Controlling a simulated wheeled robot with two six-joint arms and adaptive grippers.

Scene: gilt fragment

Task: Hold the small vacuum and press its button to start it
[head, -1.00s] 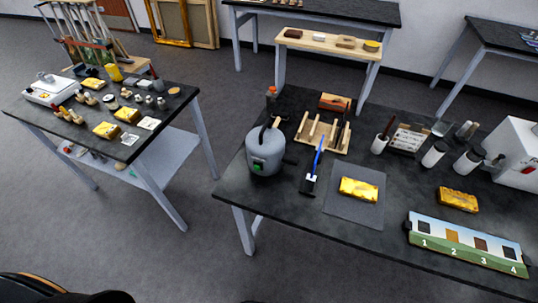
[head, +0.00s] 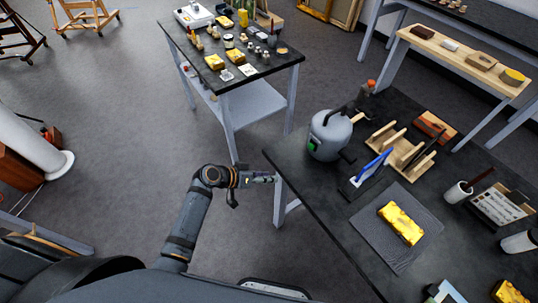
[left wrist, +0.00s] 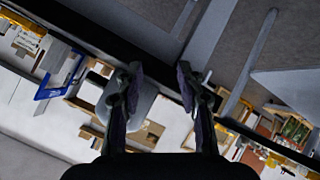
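The small vacuum (head: 328,136) is a grey rounded canister with a black handle on top, upright near the left corner of the dark table. Its green button (head: 314,145) faces my left side. My left gripper (head: 264,180) is just off the table's edge, to the left of and below the vacuum in the head view, apart from it. In the left wrist view its two fingers (left wrist: 160,82) are spread with nothing held. A grey rounded body, seemingly the vacuum (left wrist: 146,106), shows partly hidden behind one finger. My right gripper is not in view.
On the dark table (head: 318,210), a blue-handled brush (head: 372,166), a wooden rack (head: 404,152) and a gilt fragment (head: 401,224) on a grey mat (head: 408,262) lie right of the vacuum. A side table (head: 270,65) with small items stands behind. Floor between is clear.

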